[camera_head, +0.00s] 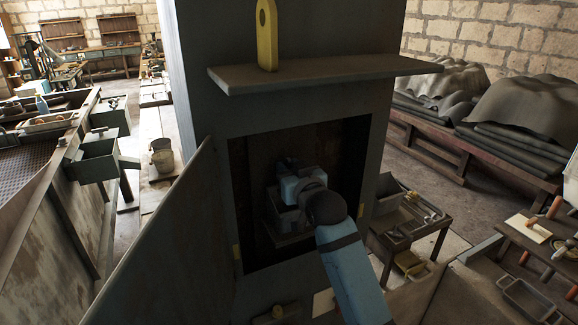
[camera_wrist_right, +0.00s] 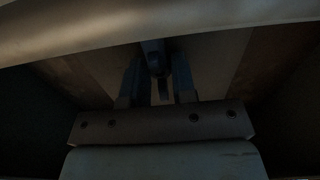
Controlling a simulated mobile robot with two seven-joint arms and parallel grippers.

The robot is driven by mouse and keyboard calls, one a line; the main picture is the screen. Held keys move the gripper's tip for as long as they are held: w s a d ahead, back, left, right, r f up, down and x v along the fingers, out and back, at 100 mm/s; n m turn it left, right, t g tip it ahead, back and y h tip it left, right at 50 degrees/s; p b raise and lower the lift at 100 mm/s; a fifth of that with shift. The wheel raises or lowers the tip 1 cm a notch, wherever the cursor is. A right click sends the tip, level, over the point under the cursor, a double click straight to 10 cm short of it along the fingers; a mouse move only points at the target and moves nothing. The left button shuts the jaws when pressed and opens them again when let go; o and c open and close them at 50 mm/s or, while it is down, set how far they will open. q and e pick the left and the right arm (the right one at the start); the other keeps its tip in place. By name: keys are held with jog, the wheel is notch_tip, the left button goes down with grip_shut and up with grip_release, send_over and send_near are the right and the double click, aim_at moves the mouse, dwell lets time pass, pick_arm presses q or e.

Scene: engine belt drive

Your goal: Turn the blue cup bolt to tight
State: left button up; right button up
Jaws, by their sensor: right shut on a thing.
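My right arm reaches through the opening of a tall grey cabinet (camera_head: 203,88) in the head view. My right gripper (camera_head: 287,163) is inside the dark recess, and my own wrist and arm hide most of what lies in front of it. In the right wrist view the two fingers (camera_wrist_right: 157,84) stand close on either side of a dark bluish piece, which looks like the blue cup bolt (camera_wrist_right: 154,57). The gripper is shut on it. The picture is dim, so the bolt's turn angle cannot be told. My left gripper is not in view.
A shelf (camera_head: 320,73) with a yellow upright piece (camera_head: 267,36) juts out above the opening. The open cabinet door (camera_head: 160,250) stands to the left. A small tool table (camera_head: 418,225) is at the right. A pale curved edge (camera_wrist_right: 150,25) crosses the top of the wrist view.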

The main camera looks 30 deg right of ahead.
dwell(0.3)
jog(key=o, duration=0.9)
jog(key=shift+s+f, duration=0.1)
jog(key=shift+s, duration=0.25)
jog(key=s+b, duration=0.1)
jog(key=s, duration=0.3)
jog(key=s+b, duration=0.1)
jog(key=s, duration=0.3)
jog(key=s+b, duration=0.1)
jog(key=s, duration=0.4)
jog(key=shift+a, duration=0.4)
